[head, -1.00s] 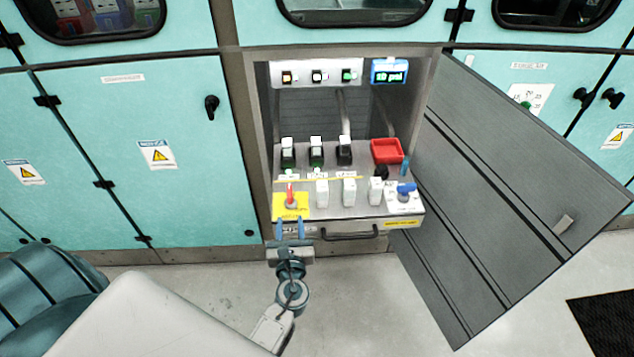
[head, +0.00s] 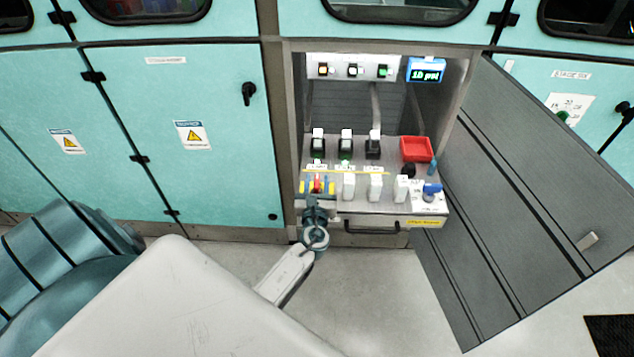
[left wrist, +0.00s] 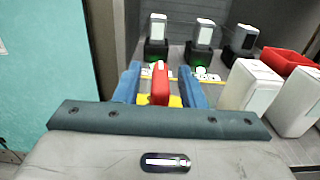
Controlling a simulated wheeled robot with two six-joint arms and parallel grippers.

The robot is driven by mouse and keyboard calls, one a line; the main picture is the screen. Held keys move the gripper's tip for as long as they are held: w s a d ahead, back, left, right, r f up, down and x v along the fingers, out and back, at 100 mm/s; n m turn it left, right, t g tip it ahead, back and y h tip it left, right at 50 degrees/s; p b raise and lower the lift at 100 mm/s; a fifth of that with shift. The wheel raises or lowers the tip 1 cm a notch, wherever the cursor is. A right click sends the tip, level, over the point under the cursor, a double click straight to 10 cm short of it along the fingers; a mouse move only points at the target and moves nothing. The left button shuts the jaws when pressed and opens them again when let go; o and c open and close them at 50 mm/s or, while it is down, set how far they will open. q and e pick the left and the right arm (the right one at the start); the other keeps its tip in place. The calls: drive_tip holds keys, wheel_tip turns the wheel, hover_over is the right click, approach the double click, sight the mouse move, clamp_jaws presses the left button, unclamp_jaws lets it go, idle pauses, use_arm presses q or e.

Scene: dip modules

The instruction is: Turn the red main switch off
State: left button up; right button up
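The red main switch (head: 317,183) has a red handle on a yellow plate, at the left front of the drawer panel (head: 352,207) in the open cabinet. My left gripper (head: 317,188) is at the panel with its two blue fingers on either side of the handle. In the left wrist view, the red handle (left wrist: 160,84) stands upright between the open fingers (left wrist: 160,88), with a small gap visible on each side. The gripper hides most of the yellow plate. My right gripper is not in view.
White-capped modules (head: 375,187) stand close right of the switch. Behind are black-and-green modules (head: 346,145) and a red tray (head: 416,149). A blue-handled valve (head: 431,188) is at the panel's right. The open grey door (head: 530,210) bounds the right side.

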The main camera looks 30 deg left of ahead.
use_arm(q)
clamp_jaws()
